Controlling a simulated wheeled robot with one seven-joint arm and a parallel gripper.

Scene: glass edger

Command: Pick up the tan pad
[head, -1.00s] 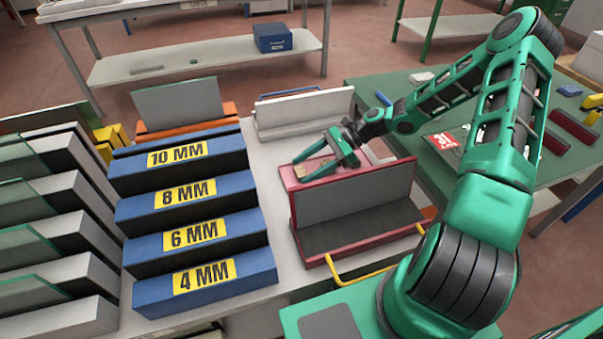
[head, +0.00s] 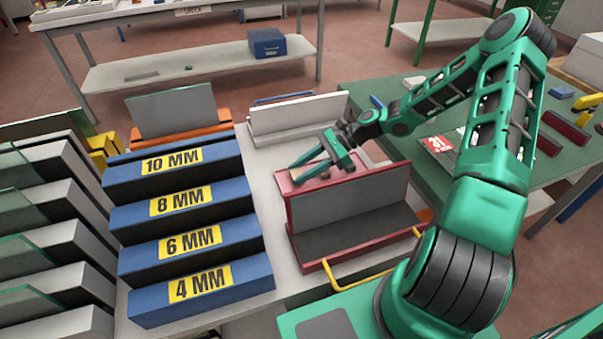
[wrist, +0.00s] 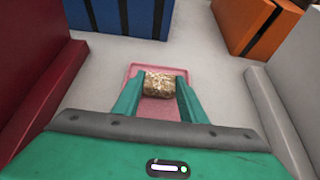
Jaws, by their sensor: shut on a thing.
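The tan pad (wrist: 158,85) is a small, speckled block between the two green fingers of my gripper (wrist: 158,92) in the wrist view. My gripper is shut on it, with a finger against each side. A pink tray (wrist: 137,70) with a low rim lies under the pad and fingers. I cannot tell whether the pad touches it. In the head view my gripper (head: 312,171) is behind the red rack (head: 350,213), and the fingers mostly hide the pad.
Blue racks labelled by thickness, such as the 6 MM one (head: 192,246), stand left. A white rack (head: 297,115) and an orange rack (head: 182,135) stand behind. The red rack's upright panel is close in front of my gripper. A green table (head: 570,160) is to the right.

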